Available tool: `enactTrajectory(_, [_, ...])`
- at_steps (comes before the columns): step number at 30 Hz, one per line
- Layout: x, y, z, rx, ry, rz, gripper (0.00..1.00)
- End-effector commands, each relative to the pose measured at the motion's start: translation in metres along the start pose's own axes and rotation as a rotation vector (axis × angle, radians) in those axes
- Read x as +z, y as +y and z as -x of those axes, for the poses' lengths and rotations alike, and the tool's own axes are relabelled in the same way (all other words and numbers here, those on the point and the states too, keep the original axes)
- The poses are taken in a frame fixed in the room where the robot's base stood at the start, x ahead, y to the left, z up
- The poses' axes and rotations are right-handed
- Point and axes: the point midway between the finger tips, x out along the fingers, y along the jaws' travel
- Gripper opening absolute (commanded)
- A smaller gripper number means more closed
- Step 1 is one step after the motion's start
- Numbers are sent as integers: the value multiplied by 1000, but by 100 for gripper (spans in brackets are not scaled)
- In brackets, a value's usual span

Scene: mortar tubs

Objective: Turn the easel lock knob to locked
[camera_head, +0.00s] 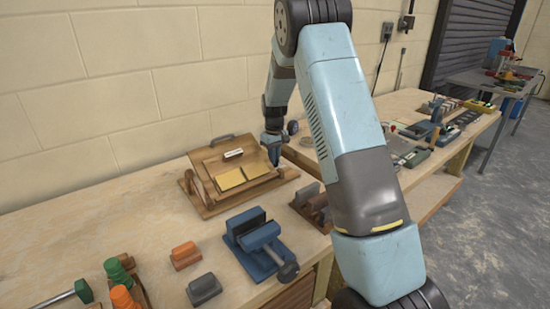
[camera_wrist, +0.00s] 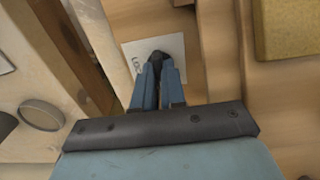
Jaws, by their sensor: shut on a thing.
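My gripper (camera_head: 272,150) is at the easel's right side. In the wrist view my gripper (camera_wrist: 158,72) is shut on the dark lock knob (camera_wrist: 157,58). Only the top of the knob shows between the blue fingers. A white plate (camera_wrist: 175,47) lies behind the knob, with part of a printed word visible. The fingers and knob hide the rest of the lettering, so the knob's setting cannot be read.
A blue vise (camera_head: 262,243) stands in front of the easel. Orange and grey blocks (camera_head: 186,256) lie to its left, and a wooden rack (camera_head: 312,203) stands to its right. More tools (camera_head: 405,150) cover the bench's far right. The bench left of the easel is clear.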

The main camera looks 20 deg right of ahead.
Motion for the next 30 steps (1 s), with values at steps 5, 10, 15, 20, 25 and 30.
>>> enactTrajectory(5, [1,3,0,2,1,-14,0])
enactTrajectory(10, [1,3,1,3,1,-63,0])
enactTrajectory(15, [0,3,1,3,1,-165,0])
enactTrajectory(20, [0,2,1,3,1,-302,0])
enactTrajectory(25, [0,2,1,3,2,-464,0])
enactTrajectory(30, [0,2,0,3,2,-626,0])
